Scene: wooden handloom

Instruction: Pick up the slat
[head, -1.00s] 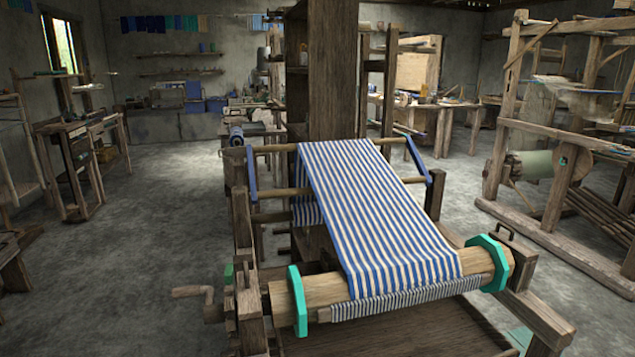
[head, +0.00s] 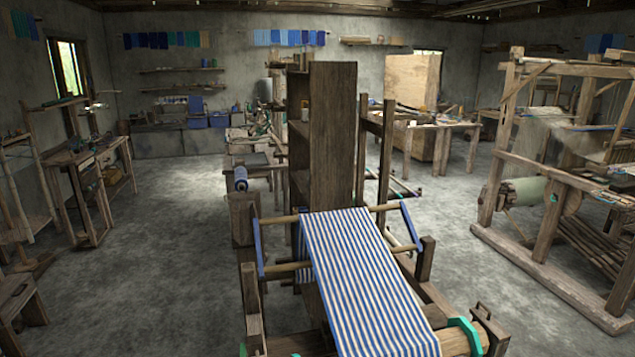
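I cannot pick out the slat with certainty. The wooden handloom (head: 424,262) stands in front of me, with blue-and-white striped cloth (head: 365,285) stretched over it. Round wooden rods cross the loom, one along the cloth's far edge (head: 280,219), between blue side bars (head: 260,250). The front roller (head: 455,342) with a teal end ring (head: 466,334) is partly cut off by the bottom edge. Neither of my grippers is in view.
A tall wooden cabinet or post (head: 332,150) rises behind the cloth. A second large loom (head: 545,190) stands at the right. A wooden table (head: 440,130) and a rack (head: 90,165) stand farther back. Grey floor (head: 180,240) is open to the left and between the looms.

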